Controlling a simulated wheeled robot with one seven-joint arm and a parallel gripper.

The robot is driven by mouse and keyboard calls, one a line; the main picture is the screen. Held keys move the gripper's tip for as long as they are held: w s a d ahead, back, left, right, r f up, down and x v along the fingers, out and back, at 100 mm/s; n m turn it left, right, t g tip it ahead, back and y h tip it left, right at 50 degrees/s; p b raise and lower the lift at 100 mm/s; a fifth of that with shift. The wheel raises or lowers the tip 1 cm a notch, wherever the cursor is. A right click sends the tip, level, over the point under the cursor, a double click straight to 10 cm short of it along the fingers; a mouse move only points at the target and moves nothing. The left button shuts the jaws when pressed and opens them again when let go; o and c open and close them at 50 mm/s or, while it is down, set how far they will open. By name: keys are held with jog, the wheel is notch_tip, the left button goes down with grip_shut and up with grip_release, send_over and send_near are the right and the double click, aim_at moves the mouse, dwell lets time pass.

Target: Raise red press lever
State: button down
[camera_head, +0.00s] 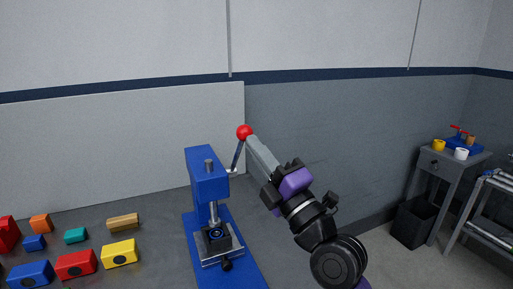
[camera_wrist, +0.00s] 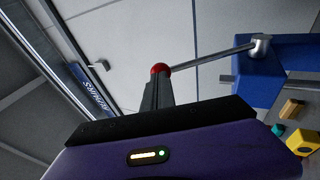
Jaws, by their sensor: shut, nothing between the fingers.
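The blue press (camera_head: 207,175) stands on a blue base on the bench. Its lever (camera_head: 237,156) is a thin metal rod that rises steeply from the pivot on the right side, tilted a little right, with a red ball knob (camera_head: 244,132) on top. My gripper (camera_head: 251,142) comes from the lower right, its fingers shut and their tips right at the knob. In the wrist view the red knob (camera_wrist: 160,69) sits just beyond the fingertips of my gripper (camera_wrist: 158,82), and the rod (camera_wrist: 212,56) runs right to the press. I cannot tell whether they touch.
Several coloured blocks, such as a yellow one (camera_head: 120,253) and a red one (camera_head: 76,265), lie on the bench left of the press. A grey panel (camera_head: 100,150) stands behind. A side table (camera_head: 452,160) with cups and a dark bin (camera_head: 411,222) are far right.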

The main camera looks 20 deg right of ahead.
aim_at(250, 129)
jog(key=w+r+p, duration=0.1)
jog(key=p, duration=0.1)
jog(key=w+r+g+p, duration=0.1)
jog(key=p, duration=0.1)
jog(key=w+r+g+p, duration=0.1)
jog(key=p, duration=0.1)
jog(key=shift+r+m, duration=0.3)
jog(key=shift+r, duration=0.05)
jog(key=shift+w+r+g+h+p, duration=0.2)
jog(key=shift+w+g+h+p, duration=0.35)
jog(key=shift+w+p, duration=0.3)
jog(key=shift+s, duration=0.1)
